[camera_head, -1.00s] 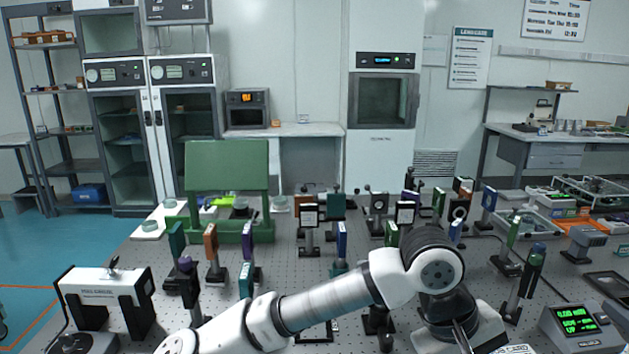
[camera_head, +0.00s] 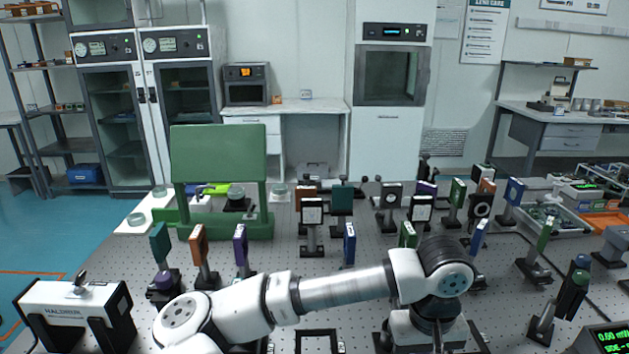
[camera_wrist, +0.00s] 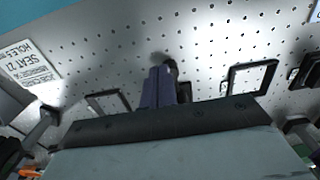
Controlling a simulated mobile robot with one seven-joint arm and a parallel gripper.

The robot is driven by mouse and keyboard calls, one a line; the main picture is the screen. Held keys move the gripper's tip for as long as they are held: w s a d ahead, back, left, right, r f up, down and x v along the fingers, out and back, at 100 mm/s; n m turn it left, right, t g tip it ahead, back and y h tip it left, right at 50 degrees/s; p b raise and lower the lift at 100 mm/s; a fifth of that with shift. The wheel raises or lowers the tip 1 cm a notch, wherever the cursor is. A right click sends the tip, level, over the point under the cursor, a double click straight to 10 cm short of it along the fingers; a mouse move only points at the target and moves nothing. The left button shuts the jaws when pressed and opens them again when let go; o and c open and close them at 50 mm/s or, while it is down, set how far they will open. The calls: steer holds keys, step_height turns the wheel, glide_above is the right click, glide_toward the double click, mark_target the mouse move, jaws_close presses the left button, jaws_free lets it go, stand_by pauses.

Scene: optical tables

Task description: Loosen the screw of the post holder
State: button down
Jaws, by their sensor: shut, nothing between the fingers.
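In the wrist view, my gripper (camera_wrist: 159,72) shows as two dark fingers pressed together, pointing down at the perforated table top. Nothing shows between them. A small dark round part (camera_wrist: 172,68) shows just behind and right of the fingertips; I cannot tell if they touch, or if it is the post holder's screw. More of a dark part (camera_wrist: 185,91) shows right of the fingers, mostly hidden. In the head view my arm reaches across the front of the table, and my gripper cannot be made out there.
The optical table (camera_head: 300,262) holds many post-mounted optics, including a purple-framed one (camera_head: 241,245) and a blue one (camera_head: 349,243). Black rectangular frames (camera_wrist: 250,78) lie near my fingers. A white labelled device (camera_head: 75,312) is front left; a green stand (camera_head: 218,155) is behind.

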steer(key=shift+f+b, duration=1.8)
steer(key=shift+b, duration=0.4)
steer(key=shift+r, duration=0.1)
steer(key=shift+w, duration=0.25)
steer(key=shift+s+a+b, duration=0.1)
steer(key=shift+a+b, duration=0.55)
steer(key=shift+b, duration=1.55)
steer(key=shift+a+b, duration=0.45)
steer(key=shift+b, duration=0.7)
